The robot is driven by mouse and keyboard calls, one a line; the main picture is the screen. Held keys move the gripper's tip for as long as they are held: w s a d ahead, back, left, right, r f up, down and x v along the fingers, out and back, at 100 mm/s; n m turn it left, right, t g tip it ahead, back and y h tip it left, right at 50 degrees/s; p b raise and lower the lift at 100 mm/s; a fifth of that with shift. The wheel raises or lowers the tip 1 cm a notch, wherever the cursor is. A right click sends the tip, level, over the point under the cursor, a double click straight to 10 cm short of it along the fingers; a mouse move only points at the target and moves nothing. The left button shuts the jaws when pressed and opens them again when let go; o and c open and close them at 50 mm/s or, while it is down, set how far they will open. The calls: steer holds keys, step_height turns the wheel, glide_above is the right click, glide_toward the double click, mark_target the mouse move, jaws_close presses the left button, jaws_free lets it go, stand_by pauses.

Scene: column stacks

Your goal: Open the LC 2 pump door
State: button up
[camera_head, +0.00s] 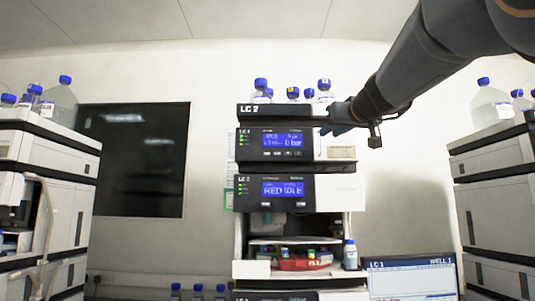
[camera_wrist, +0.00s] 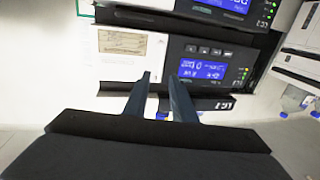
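The LC 2 stack stands in the middle of the head view, with its name on the dark top tray (camera_head: 262,110). Below the tray is a module with a black front panel (camera_head: 245,154) and a lit blue display showing a bar reading; its front looks closed. In the wrist view this panel (camera_wrist: 242,50) appears upside down, beside a white front section (camera_wrist: 150,62) with a beige label (camera_wrist: 122,42). My gripper (camera_head: 328,129) is at the upper right of the stack in the head view. In the wrist view its two fingers (camera_wrist: 160,77) are apart with nothing between them. Contact cannot be told.
Blue-capped bottles (camera_head: 325,90) stand on the tray. A second display module (camera_head: 250,192) and an open bay with vials (camera_head: 300,262) lie below. Other stacks stand left (camera_head: 45,150) and right (camera_head: 490,165). A monitor (camera_head: 410,280) is at lower right.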

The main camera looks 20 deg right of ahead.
steer(key=w+p, duration=0.2)
steer(key=w, duration=0.4)
steer(key=shift+w+d, duration=0.2)
steer(key=shift+w, duration=0.1)
steer(key=shift+f, duration=0.1)
jaws_close()
stand_by(1.0)
